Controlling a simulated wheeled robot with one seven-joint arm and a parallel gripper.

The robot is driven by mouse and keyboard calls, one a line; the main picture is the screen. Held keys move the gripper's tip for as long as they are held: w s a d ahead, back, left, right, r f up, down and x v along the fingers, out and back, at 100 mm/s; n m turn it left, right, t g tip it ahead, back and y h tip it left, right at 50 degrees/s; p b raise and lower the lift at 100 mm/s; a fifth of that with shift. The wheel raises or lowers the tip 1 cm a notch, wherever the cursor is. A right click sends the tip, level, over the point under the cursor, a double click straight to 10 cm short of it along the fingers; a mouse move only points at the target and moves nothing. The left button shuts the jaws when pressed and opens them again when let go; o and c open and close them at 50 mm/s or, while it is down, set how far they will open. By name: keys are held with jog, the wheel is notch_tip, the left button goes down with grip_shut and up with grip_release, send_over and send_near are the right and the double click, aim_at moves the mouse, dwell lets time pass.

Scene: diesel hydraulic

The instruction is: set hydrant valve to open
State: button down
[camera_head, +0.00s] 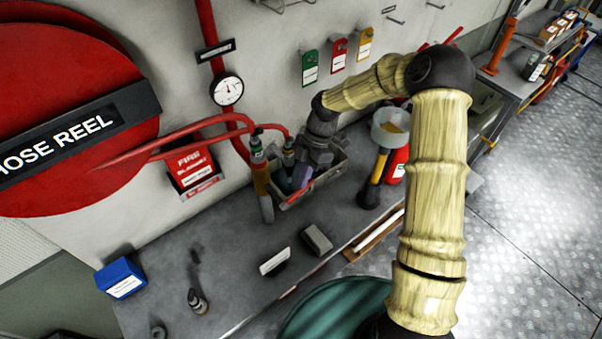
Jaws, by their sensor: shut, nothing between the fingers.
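A red pipe (207,28) runs down the wall past a round white gauge (228,90). Below the gauge, red curved piping and long red bars (165,147) reach left across the front of the hose reel. I cannot tell which part is the hydrant valve's handle or how it is set. My gripper (302,178) is shut and empty. It points down over a grey tool tray (325,181), right of the red piping and apart from the bars. Its fingertips are hard to make out among the tools.
A large red hose reel (60,185) fills the left. The grey bench (225,245) carries a blue box (121,279), small blocks and a dark bottle (197,301). Metal floor lies at right.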

jog(key=shift+w+d+f+g+y+b, duration=0.2)
jog(key=shift+d+f+g+y+b, duration=0.15)
jog(key=shift+f+g+y, duration=0.15)
jog(key=shift+w+d+f+g+y+b, duration=0.2)
jog(key=shift+d+f+g+y+b, duration=0.15)
jog(key=shift+f, duration=0.25)
jog(key=shift+w+f+b, duration=0.1)
jog(key=shift+f+b, duration=0.35)
jog(key=shift+b, duration=0.05)
jog(key=shift+w+d, duration=0.1)
jog(key=a+r+b+v, duration=0.1)
jog(key=b+v, duration=0.1)
jog(key=v, duration=1.1)
jog(key=shift+s, duration=0.25)
jog(key=shift+w, duration=0.15)
